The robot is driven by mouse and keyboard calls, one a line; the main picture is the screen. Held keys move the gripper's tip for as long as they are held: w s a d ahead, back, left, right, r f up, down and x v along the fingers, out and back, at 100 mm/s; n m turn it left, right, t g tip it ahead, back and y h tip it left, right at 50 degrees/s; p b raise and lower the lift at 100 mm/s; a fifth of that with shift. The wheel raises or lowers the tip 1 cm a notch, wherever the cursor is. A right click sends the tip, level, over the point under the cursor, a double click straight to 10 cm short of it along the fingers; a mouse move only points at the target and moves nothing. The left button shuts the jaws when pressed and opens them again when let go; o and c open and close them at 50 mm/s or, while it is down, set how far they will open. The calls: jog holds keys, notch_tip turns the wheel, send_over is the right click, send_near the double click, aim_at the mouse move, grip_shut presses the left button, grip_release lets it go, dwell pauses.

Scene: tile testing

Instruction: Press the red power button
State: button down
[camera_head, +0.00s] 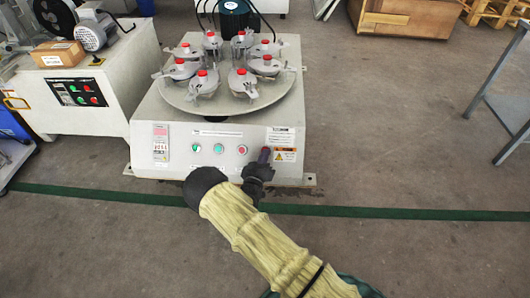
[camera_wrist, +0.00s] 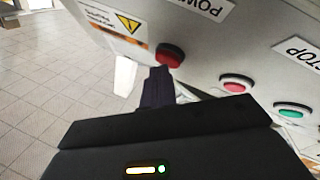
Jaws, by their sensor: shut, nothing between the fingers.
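The red power button (camera_wrist: 170,54) sits on the machine's light grey front panel, beside an upside-down label starting "POW" (camera_wrist: 205,8) in the wrist view. My gripper (camera_wrist: 158,82) is shut and empty, its dark fingertips just below the button in that view. I cannot tell whether they touch it. In the head view my gripper (camera_head: 264,155) is at the right part of the front panel (camera_head: 172,131) and hides the power button.
A red button with a pale ring (camera_wrist: 237,82) and a green button (camera_wrist: 292,109) are close by on the panel. Above the panel is a round turntable (camera_head: 225,102) with several red-topped holders. Another white machine (camera_head: 90,70) stands left.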

jog(key=shift+s+r, duration=0.1)
jog(key=shift+s+r+p, duration=0.45)
jog(key=shift+s+p, duration=0.15)
jog(key=shift+p, duration=0.2)
jog(key=s+r+p, duration=0.3)
jog(key=s+p, duration=0.1)
jog(key=p, duration=0.1)
jog(key=shift+s+a+r, duration=0.1)
jog(key=shift+s+r, duration=0.2)
jog(key=shift+r, duration=0.1)
